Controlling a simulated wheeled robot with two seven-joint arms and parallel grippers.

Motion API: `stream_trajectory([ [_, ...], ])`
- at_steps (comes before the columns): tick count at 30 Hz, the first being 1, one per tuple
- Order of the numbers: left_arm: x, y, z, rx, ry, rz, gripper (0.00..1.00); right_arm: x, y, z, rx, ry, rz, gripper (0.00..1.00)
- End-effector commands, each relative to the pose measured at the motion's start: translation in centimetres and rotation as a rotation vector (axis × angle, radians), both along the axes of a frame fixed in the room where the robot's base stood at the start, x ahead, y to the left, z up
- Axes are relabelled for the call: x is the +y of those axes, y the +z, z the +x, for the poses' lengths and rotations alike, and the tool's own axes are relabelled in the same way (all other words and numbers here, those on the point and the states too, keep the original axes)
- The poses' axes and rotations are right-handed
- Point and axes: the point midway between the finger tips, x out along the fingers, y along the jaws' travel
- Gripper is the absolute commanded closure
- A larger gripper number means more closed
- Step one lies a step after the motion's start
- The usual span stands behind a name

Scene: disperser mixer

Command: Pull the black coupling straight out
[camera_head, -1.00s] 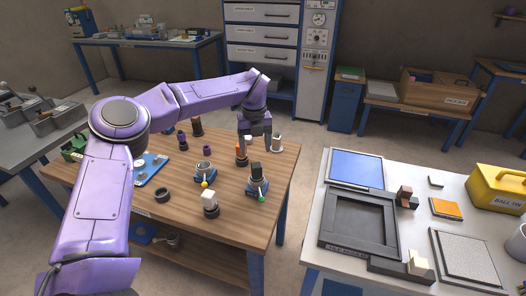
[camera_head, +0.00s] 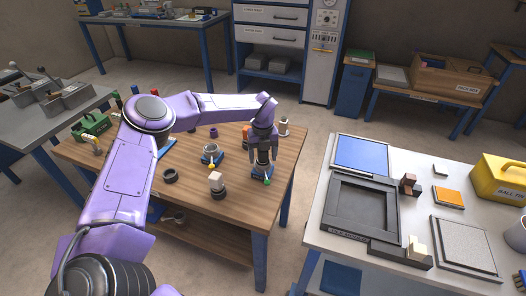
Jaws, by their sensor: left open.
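My left gripper (camera_head: 262,162) points down over the small blue-based fixture (camera_head: 258,174) near the right edge of the wooden table. Its fingers are apart, one on each side of the black coupling (camera_head: 263,157), which sits upright in that fixture. The fingers cover much of the coupling, and I cannot tell whether they touch it. A lever with a green knob (camera_head: 267,181) sticks out at the front of the fixture. My right gripper is not in view.
A similar fixture with a yellow-knobbed lever (camera_head: 211,155) stands to the left. The table's front right is clear.

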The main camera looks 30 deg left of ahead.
Motion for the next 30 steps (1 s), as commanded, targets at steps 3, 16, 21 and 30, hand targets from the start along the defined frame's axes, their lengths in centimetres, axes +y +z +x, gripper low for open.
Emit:
stream_trajectory([
  [3, 0.0, 0.0, 0.0, 0.000, 0.000, 0.000, 0.50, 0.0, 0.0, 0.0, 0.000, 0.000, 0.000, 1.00],
  [16, 0.0, 0.2, 0.0, -0.001, 0.000, 0.000, 0.96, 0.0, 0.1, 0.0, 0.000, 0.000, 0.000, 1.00],
  [21, 0.0, 1.0, 0.0, -0.001, 0.000, 0.000, 0.96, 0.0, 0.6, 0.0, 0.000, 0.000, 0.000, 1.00],
  [30, 0.0, 2.5, 0.0, -0.001, 0.001, 0.000, 0.96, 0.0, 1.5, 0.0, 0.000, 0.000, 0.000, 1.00],
])
